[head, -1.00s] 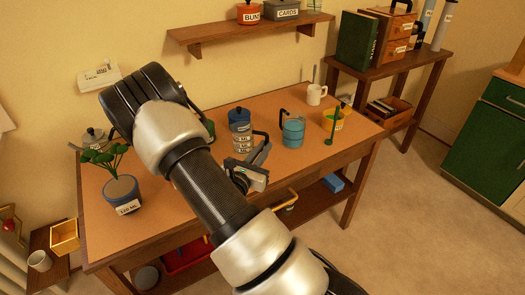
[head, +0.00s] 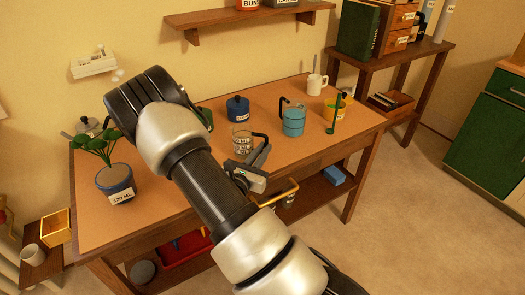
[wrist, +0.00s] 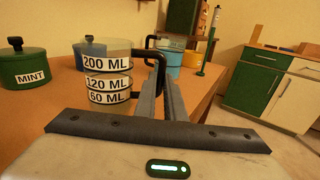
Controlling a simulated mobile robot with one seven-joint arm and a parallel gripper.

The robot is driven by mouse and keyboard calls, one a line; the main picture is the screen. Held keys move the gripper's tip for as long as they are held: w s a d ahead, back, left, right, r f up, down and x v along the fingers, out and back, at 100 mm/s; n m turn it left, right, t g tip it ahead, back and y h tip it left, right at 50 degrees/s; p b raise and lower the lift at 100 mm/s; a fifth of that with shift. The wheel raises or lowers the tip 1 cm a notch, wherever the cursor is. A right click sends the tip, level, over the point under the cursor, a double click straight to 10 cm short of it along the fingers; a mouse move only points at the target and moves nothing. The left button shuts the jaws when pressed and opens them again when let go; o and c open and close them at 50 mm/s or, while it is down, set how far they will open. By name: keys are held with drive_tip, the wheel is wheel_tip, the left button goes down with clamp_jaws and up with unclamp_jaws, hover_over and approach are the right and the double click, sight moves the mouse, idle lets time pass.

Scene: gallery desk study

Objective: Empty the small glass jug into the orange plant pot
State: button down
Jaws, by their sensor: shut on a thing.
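The small glass jug (head: 241,140) is clear, with 200 ML, 120 ML and 60 ML labels and a black handle. It is upright in the wrist view (wrist: 108,78). My gripper (head: 255,163) is shut on its handle; the fingers (wrist: 165,88) reach forward at the handle in the wrist view. I cannot tell what is in the jug, or whether its base touches the table. The leafy plant stands in a blue pot (head: 113,180) labelled 120 ML at the table's left. No clearly orange plant pot shows; a yellow-orange container (head: 342,106) stands at the right.
On the table (head: 200,222) are a blue lidded pot (head: 238,109), a turquoise jug (head: 293,121), a white mug (head: 316,85) and a green MINT pot (wrist: 24,68). The table's front left is clear.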

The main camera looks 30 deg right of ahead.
drive_tip(key=shift+f+b, duration=0.45)
drive_tip(key=shift+f, duration=0.15)
drive_tip(key=c, duration=1.8)
unclamp_jaws()
drive_tip(key=shift+o, duration=0.2)
drive_tip(key=shift+a, duration=0.1)
drive_tip(key=shift+p+v, duration=0.35)
drive_tip(key=shift+v, duration=3.6)
